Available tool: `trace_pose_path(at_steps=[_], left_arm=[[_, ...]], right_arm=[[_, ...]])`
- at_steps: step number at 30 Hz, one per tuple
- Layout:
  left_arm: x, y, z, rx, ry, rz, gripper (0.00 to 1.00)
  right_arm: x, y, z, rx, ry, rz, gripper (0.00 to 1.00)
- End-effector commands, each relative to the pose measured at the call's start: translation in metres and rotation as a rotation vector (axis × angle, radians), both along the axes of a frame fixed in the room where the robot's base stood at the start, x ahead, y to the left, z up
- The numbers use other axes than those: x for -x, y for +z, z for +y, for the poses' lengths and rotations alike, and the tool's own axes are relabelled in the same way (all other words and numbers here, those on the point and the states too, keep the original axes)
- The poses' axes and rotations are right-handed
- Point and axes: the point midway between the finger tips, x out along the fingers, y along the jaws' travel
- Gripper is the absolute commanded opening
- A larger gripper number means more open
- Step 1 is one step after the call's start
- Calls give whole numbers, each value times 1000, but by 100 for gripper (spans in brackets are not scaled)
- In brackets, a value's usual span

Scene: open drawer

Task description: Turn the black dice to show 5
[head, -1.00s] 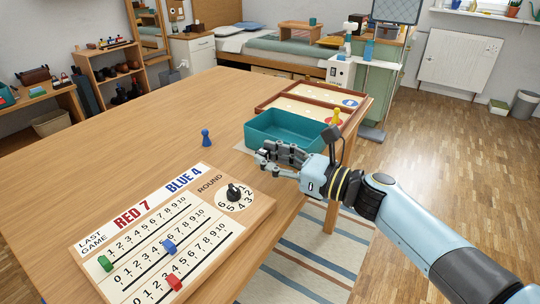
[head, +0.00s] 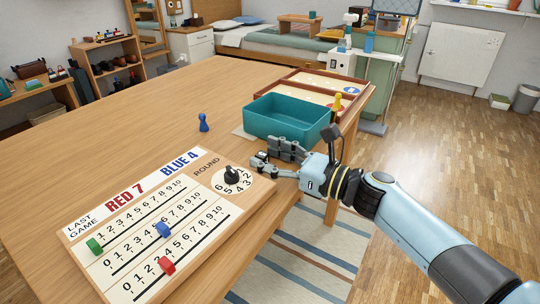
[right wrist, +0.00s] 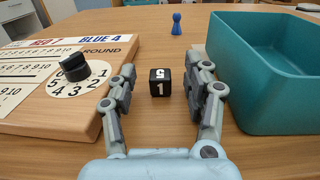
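The black dice (right wrist: 160,83) stands on the wooden table in the right wrist view. Its near face shows a white 1, and its upper face shows a white mark that looks like a 5. My right gripper (right wrist: 164,64) is open, with one finger on each side of the dice and a gap to both. My left gripper is not in view.
The score board (head: 205,215) with its round dial (head: 233,177) lies left of the gripper. The teal open box (head: 275,122) stands close on the other side. A blue pawn (head: 203,124) stands farther back. Bare table lies beyond it.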

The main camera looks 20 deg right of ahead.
Motion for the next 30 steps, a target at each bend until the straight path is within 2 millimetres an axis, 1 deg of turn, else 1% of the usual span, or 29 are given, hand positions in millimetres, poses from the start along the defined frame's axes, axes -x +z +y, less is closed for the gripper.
trace_pose_path(at_steps=[5,8,11,21,25,30], left_arm=[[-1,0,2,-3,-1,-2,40],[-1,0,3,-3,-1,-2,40],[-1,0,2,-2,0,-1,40],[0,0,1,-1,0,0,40],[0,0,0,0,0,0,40],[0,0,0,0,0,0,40]], right_arm=[[0,0,0,1,0,1,50],[4,-1,-3,2,0,1,50],[15,-2,-12,3,0,3,50],[73,-1,-57,5,2,3,50],[87,-1,-68,3,1,3,50],[95,0,-74,1,0,1,50]])
